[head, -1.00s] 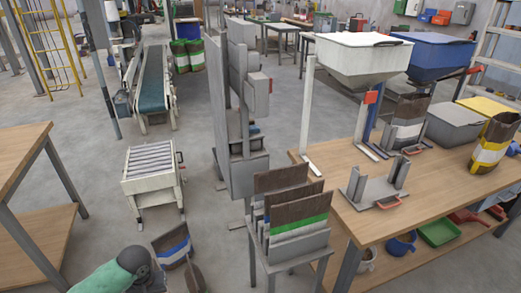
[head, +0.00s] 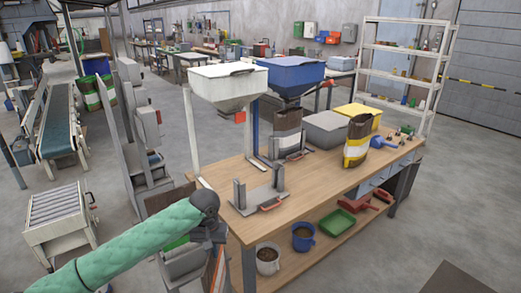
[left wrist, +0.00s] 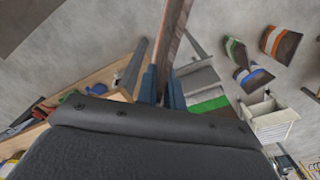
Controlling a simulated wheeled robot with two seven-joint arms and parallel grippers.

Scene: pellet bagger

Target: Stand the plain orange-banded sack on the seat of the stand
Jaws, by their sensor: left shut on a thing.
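My left gripper (left wrist: 163,90) is shut on the top of a brown sack (left wrist: 172,45), seen nearly edge-on in the left wrist view. In the head view the held sack (head: 218,268) shows a strip of orange band low beside the workbench's near left corner, partly hidden by my arm. Whether it is plain cannot be told. The grey stand (head: 260,200), with two uprights, a flat seat and a red-orange handle, is on the bench. Its seat is empty, and the sack is apart from it, nearer and lower. My right gripper is not in view.
The workbench (head: 310,200) also bears a yellow-banded sack (head: 357,140) and a grey-banded sack (head: 288,128) under the blue hopper (head: 285,73). The white hopper (head: 225,82) stands behind the stand. A sack rack (left wrist: 205,80) and several floor sacks (left wrist: 280,42) show in the wrist view.

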